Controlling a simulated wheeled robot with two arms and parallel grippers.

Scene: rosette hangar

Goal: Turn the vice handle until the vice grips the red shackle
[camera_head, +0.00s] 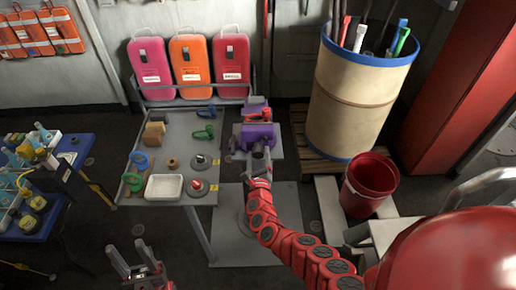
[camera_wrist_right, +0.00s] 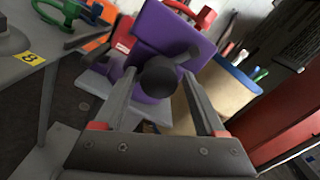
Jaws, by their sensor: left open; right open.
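The purple vice (camera_head: 258,136) stands on a grey plate at the right end of the workbench; it fills the upper middle of the right wrist view (camera_wrist_right: 168,32). The red shackle (camera_head: 257,115) is at the vice's jaws, partly hidden; whether the jaws touch it I cannot tell. The dark vice handle (camera_wrist_right: 160,76), a round hub with a short bar, faces my right gripper (camera_wrist_right: 163,100). That gripper is open, its fingers on either side of the handle in the view; contact is not visible. My left gripper (camera_head: 136,264) is open and empty at the bottom left, away from the vice.
The grey workbench (camera_head: 180,125) left of the vice carries green shackles, a white tray (camera_head: 164,188) and small parts. A tan barrel (camera_head: 350,95) and red bucket (camera_head: 369,185) stand to the right. A blue table (camera_head: 50,215) with tools is at far left.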

